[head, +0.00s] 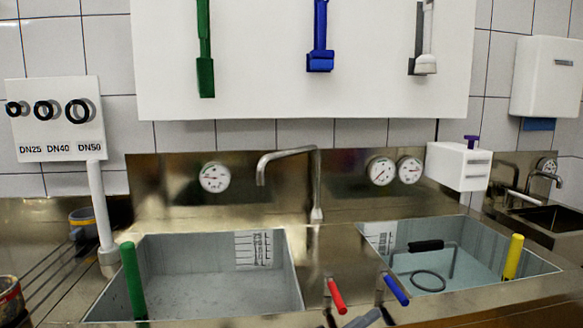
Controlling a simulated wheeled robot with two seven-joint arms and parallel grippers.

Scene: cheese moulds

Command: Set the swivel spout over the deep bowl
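The swivel spout (290,153) is a bent steel pipe rising from a base between two sunken bowls. Its arm points left, and its downturned outlet hangs above the back part of the left bowl (215,262). The left bowl looks empty, with a scale plate on its back wall and a green upright pipe (132,280) at its left. The right bowl (480,262) seems to hold water, a dark ring and a black-handled wire piece. I cannot tell for sure which bowl is the deep one.
A yellow pipe (513,257) stands in the right bowl. Gauges and a white box (458,167) are behind. Space around the spout's arm looks clear.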

